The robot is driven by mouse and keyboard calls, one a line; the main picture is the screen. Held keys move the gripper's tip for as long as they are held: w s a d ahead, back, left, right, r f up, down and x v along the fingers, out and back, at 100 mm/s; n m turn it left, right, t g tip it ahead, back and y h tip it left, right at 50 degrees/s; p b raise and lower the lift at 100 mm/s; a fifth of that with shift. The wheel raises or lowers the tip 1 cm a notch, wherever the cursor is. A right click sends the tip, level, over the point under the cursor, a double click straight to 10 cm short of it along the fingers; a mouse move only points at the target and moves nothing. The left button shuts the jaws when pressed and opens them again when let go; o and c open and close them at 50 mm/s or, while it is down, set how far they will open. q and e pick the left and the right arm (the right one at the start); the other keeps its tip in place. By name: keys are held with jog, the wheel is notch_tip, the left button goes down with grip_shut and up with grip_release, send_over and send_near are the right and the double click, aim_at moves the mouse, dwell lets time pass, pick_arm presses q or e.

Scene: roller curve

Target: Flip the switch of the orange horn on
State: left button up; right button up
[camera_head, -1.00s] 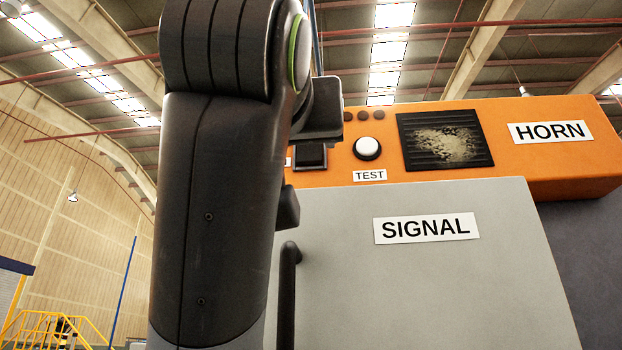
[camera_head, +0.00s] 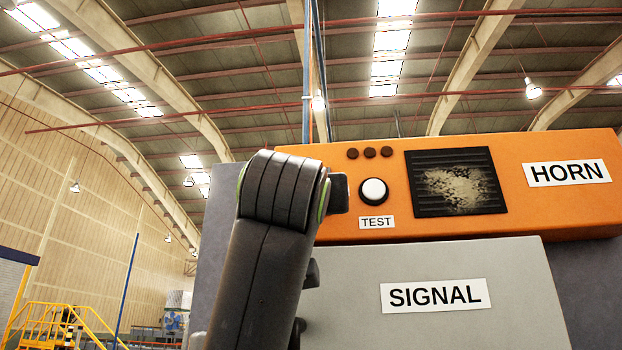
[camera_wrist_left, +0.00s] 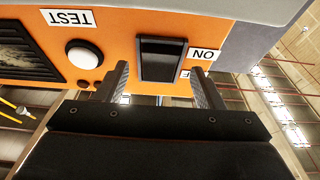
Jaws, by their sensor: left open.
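The orange horn (camera_head: 545,205) is a box labelled HORN, at the right of the head view. Its switch is hidden behind my left arm there. In the left wrist view, which sees the horn upside down, the switch (camera_wrist_left: 160,58) is a black rocker in a dark frame, beside an ON label (camera_wrist_left: 203,54). A second label is partly covered by a finger. My left gripper (camera_wrist_left: 160,72) is open and empty, its fingers on either side of the switch in the picture. I cannot tell whether they touch the panel. My right gripper is not in view.
A white TEST button (camera_head: 373,191) sits near the switch; it also shows in the wrist view (camera_wrist_left: 84,54). A dark speaker grille (camera_head: 456,183) lies right of it. A grey SIGNAL cabinet (camera_head: 430,265) stands below the horn. Open hall space lies left.

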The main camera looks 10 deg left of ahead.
pick_arm(q)
jog(key=shift+w+r, duration=0.3)
jog(key=shift+w, duration=0.25)
jog(key=shift+w+p, duration=0.35)
jog(key=shift+w, duration=0.1)
jog(key=c, duration=1)
jog(key=shift+f+t+b, duration=0.2)
jog(key=shift+t+b, duration=0.1)
jog(key=shift+b, duration=0.15)
jog(key=shift+w+t+b, duration=0.2)
jog(key=shift+t+b, duration=0.3)
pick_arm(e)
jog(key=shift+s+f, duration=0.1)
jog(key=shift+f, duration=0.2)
pick_arm(q)
jog(key=o, duration=1)
jog(key=shift+s, duration=0.1)
